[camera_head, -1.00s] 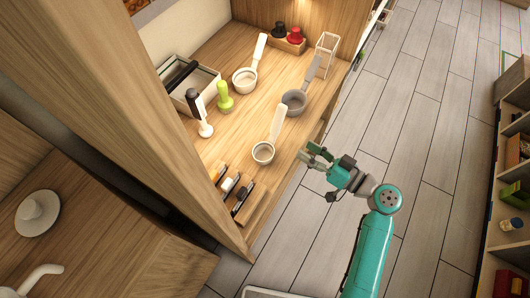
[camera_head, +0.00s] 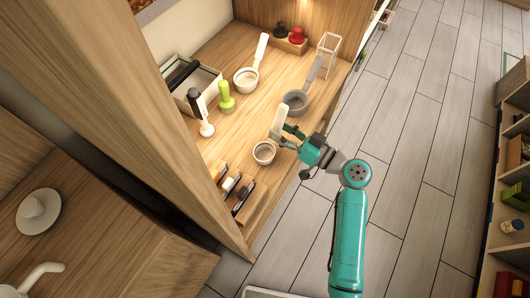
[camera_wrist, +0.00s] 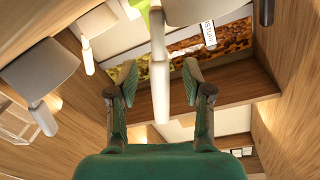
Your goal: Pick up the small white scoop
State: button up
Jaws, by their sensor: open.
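The small white scoop (camera_head: 264,154) stands near the front edge of the wooden counter, its pale handle rising up and to the right. In the wrist view its handle (camera_wrist: 160,92) lies between my two open fingers, with a gap on each side, and its cup is at the top edge. My gripper (camera_head: 288,136) is at the handle in the head view and hides part of it. It also shows in the wrist view (camera_wrist: 160,80), with nothing gripped.
A grey scoop (camera_head: 296,102) stands just behind my gripper, and a larger white scoop (camera_head: 246,80) stands farther back. A green brush (camera_head: 226,100) and a black-and-white tool (camera_head: 203,118) are to the left. Several small items sit in a wooden holder (camera_head: 246,212) at the front.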

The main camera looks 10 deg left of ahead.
jog(key=shift+x, duration=0.8)
jog(key=shift+c, duration=0.3)
grip_shut()
jog(key=shift+r, duration=0.1)
notch_tip(320, 180, up, 28)
